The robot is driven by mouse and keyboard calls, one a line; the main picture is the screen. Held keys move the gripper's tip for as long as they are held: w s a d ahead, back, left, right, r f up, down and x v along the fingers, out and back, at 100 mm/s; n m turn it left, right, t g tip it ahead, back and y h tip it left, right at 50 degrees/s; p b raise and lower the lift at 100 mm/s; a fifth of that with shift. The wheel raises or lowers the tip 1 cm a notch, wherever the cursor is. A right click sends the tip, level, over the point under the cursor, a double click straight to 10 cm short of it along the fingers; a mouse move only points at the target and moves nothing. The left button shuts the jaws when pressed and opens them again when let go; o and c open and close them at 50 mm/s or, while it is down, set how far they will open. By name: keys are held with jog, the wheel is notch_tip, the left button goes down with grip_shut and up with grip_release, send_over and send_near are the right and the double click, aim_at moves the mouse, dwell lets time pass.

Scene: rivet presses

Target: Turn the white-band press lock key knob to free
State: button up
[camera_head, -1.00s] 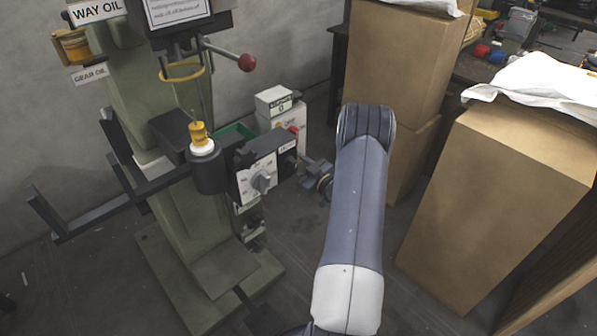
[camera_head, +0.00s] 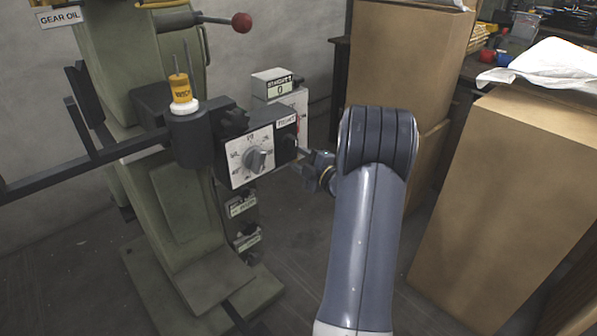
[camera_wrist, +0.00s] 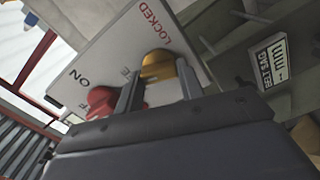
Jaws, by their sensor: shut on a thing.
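In the wrist view, a yellow key knob (camera_wrist: 158,66) sits on a white plate (camera_wrist: 122,42) between the two fingers of my gripper (camera_wrist: 162,88), which is shut on it. The word LOCKED is printed beyond the knob; another label is mostly hidden behind the fingers. A red knob (camera_wrist: 102,102) is beside the left finger, near ON and a partly hidden label. In the head view, my gripper (camera_head: 304,168) is at the right side of the press's black control box (camera_head: 250,150); the yellow knob is not clearly visible there.
The green press (camera_head: 185,210) carries a grey dial (camera_head: 256,159) on the box front and a red-balled lever (camera_head: 241,22). A small white box (camera_head: 292,102) stands behind. Tall cardboard boxes (camera_head: 500,190) stand at right, close to my arm. Grey floor shows between.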

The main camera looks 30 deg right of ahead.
jog(key=shift+f+n+b, duration=0.15)
jog(key=shift+n+b, duration=1.75)
jog(key=shift+b, duration=0.05)
jog(key=o, duration=1)
jog(key=s+p, duration=0.1)
jog(key=s, duration=0.2)
jog(key=s+d+p, duration=0.1)
jog(key=s, duration=0.3)
jog(key=s+p, duration=0.1)
jog(key=s, duration=0.2)
jog(key=shift+s+d, duration=0.2)
jog(key=shift+s, duration=0.15)
